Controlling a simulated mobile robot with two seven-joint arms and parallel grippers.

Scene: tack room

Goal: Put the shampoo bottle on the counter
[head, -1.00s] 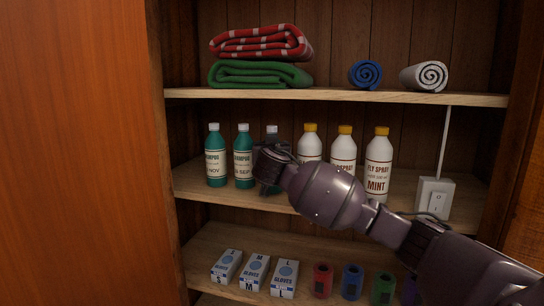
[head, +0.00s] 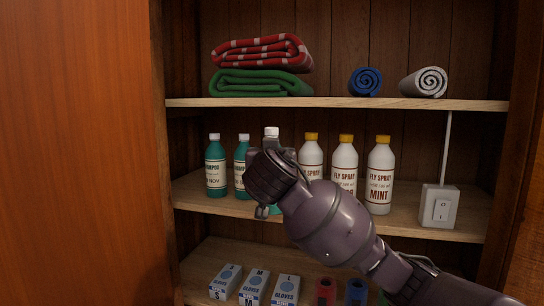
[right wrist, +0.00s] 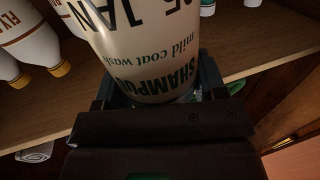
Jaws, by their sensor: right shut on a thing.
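My right gripper (head: 268,178) is shut on a green shampoo bottle with a white cap (head: 271,132), at the middle shelf's front. My gripper and wrist hide most of its body. In the right wrist view the gripper (right wrist: 160,108) holds the shampoo bottle (right wrist: 150,55) by its pale label, which reads "SHAMPOO mild coat wash" and "JAN". Two other shampoo bottles stand to its left on the shelf, one marked NOV (head: 215,168) and one partly covered (head: 241,165). No counter shows, and my left gripper is not in view.
Three fly spray bottles (head: 379,178) stand right of my gripper on the middle shelf (head: 420,222), with a white switch box (head: 439,206). Towels (head: 262,82) lie above; glove boxes (head: 255,288) and coloured rolls stand below. A wooden door panel (head: 80,150) fills the left.

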